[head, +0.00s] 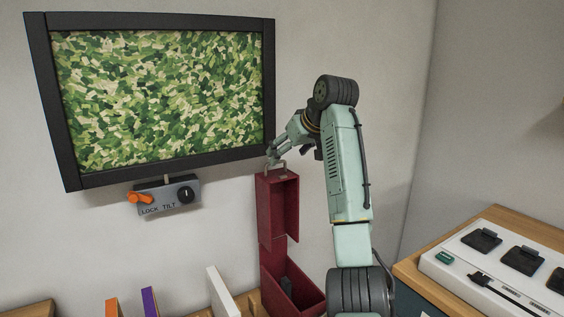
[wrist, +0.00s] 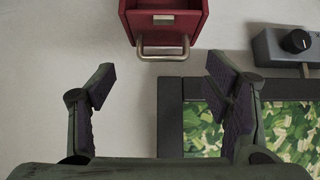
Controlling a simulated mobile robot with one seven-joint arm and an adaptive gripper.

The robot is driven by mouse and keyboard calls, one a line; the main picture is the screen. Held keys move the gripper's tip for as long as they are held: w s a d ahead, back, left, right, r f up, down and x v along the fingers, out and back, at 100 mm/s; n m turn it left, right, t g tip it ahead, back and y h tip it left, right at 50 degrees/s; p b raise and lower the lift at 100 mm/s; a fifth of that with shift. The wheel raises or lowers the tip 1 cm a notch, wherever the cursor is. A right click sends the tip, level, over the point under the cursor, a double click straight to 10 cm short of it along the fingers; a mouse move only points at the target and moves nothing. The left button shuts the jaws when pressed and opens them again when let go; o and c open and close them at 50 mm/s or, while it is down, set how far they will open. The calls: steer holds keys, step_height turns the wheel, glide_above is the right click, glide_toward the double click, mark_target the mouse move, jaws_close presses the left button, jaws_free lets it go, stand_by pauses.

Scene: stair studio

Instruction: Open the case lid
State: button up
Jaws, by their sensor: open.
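A metal handle (head: 276,167) sits at the lid's top end. In the wrist view the lid (wrist: 164,22) shows at the top, with the metal handle (wrist: 163,50) beyond my fingertips. My gripper (wrist: 160,82) is open and empty, apart from the handle. In the head view my gripper (head: 272,152) is close above the lid's top. A dark item (head: 287,286) shows inside the case.
A framed green screen (head: 160,95) hangs on the wall just left of my gripper. A grey control box (head: 168,196) with an orange lever and a black knob is below it. A white panel (head: 500,265) lies on the wooden bench at right.

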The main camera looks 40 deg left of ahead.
steer(key=v, duration=0.4)
steer(key=shift+d+r, duration=0.15)
stand_by(0.4)
